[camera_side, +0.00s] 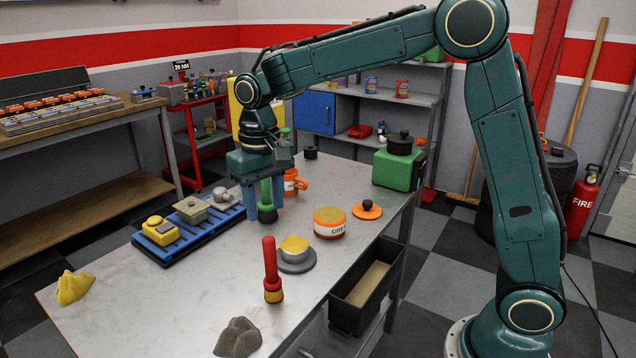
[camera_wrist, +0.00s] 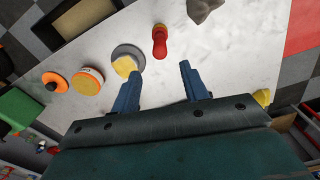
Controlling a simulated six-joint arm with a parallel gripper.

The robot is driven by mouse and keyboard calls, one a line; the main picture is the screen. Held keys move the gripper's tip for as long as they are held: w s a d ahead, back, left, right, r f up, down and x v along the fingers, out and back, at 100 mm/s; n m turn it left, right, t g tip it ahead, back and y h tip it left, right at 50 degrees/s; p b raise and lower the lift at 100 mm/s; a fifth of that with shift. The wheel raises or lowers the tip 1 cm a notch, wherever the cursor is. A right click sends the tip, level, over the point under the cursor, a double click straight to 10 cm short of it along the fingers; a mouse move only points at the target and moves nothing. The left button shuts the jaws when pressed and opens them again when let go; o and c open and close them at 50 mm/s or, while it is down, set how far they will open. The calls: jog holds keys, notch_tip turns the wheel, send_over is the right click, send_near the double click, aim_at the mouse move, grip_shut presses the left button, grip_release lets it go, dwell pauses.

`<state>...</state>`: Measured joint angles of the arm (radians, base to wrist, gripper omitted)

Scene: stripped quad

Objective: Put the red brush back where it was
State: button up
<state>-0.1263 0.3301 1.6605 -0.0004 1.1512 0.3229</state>
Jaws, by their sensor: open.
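The red brush (camera_side: 271,265) stands upright on the metal table, with its handle up and yellow bristles down. It also shows in the wrist view (camera_wrist: 160,42), beyond my fingertips. My gripper (camera_side: 264,210) points down over the table, farther back and left of the brush in the side view. Its blue fingers are apart and the gap between them is empty in the wrist view (camera_wrist: 160,84). A green thing with a dark base (camera_side: 267,192) shows between the fingers in the side view; it seems to stand behind them and is partly hidden.
A grey dish with a yellow block (camera_side: 296,266) sits near the brush. The grease tin (camera_side: 329,228), orange lid (camera_side: 368,213) and orange mug (camera_side: 292,183) stand farther right and back. A blue rack (camera_side: 187,242) is left; a black bin (camera_side: 348,318) hangs at the edge. A grey lump (camera_side: 238,338) lies in front.

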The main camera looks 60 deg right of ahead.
jog(key=s+d+r+n+t, duration=0.1)
jog(key=s+d+r, duration=0.1)
jog(key=s+r, duration=0.35)
jog(key=s+d+r+t, duration=0.2)
jog(key=s, duration=0.6)
jog(key=s+d+f+n+t, duration=0.1)
jog(key=s+f+t, duration=0.1)
jog(key=s, duration=1)
jog(key=shift+s+d+f+t, duration=0.3)
jog(key=shift+s+f, duration=0.05)
